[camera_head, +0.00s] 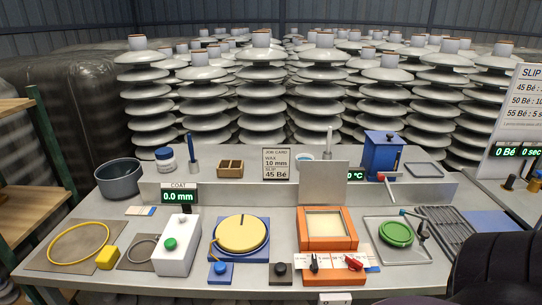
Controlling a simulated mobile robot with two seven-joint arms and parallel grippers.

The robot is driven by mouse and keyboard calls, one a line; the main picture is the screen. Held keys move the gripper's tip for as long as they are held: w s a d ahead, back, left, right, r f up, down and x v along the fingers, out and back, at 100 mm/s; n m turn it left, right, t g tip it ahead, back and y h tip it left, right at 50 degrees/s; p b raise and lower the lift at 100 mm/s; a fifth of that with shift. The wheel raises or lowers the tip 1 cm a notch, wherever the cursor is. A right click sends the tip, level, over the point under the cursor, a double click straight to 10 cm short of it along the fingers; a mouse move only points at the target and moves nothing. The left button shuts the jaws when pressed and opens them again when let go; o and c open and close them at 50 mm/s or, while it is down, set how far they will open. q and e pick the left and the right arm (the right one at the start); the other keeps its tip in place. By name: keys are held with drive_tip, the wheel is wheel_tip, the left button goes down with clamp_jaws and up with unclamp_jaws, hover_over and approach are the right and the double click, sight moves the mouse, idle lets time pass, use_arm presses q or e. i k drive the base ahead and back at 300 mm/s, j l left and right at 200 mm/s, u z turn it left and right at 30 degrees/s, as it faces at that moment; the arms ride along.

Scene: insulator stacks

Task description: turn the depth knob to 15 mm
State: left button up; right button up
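An orange box (327,243) with a raised grey lid (324,183) and a pale recessed top stands right of centre on the bench. On a white label plate at its front sit a black pointer knob (314,264) and a red knob (354,263). The plate's print is too small to read, so I cannot tell which knob is for depth or what value it points at. A separate black knob on a small block (280,270) stands just to the left. A COAT display (179,196) reads 0.0 mm. Neither of my grippers is in view.
A job card (277,164) reads wax 10 mm, slip 45 Bé. A yellow disc (241,233) on a blue base and a white box with a green button (176,245) are left of the orange box. A green disc (396,234) is right. A black shape fills the lower right.

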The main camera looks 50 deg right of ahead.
sight(314, 266)
drive_tip(key=z, duration=1.9)
